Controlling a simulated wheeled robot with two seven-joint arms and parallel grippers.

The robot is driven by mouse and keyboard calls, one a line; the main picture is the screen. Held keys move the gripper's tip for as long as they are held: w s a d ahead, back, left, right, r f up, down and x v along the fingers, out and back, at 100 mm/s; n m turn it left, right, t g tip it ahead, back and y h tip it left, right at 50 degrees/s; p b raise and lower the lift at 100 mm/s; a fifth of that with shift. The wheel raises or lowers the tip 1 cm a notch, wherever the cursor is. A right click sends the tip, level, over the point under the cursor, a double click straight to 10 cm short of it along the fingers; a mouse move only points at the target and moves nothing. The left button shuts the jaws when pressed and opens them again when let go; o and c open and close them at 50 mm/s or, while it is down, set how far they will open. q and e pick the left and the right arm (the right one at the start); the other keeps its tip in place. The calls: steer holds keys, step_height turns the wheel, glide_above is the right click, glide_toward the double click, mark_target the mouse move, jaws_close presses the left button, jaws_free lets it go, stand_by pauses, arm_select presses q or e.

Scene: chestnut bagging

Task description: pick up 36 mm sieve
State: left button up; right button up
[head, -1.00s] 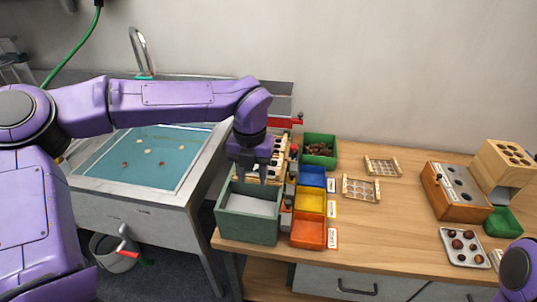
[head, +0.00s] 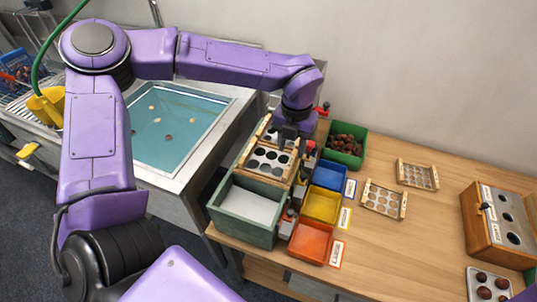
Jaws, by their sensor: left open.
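A sieve with a wooden frame and a plate of large round holes (head: 268,160) sits tilted on the back of the green sorting box (head: 230,215). Two more wooden-framed sieves lie flat on the table: a nearer one (head: 383,199) and a farther one (head: 417,175). I cannot read a size on any of them, so I cannot tell which is the 36 mm one. My left gripper (head: 289,147) is open, pointing down at the far right part of the sieve on the box. Whether it touches the frame is unclear. My right gripper is out of view.
Blue (head: 330,176), yellow (head: 321,206) and orange (head: 311,242) bins stand right of the box. A green bin of chestnuts (head: 345,146) is behind them. The table's middle is clear.

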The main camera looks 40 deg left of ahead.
mark_target(291, 162)
arm_select(q)
step_height(291, 162, down, 6)
steer(key=shift+r+p, duration=0.1)
steer(key=shift+p, duration=0.65)
jaws_close()
steer(key=shift+r, duration=0.15)
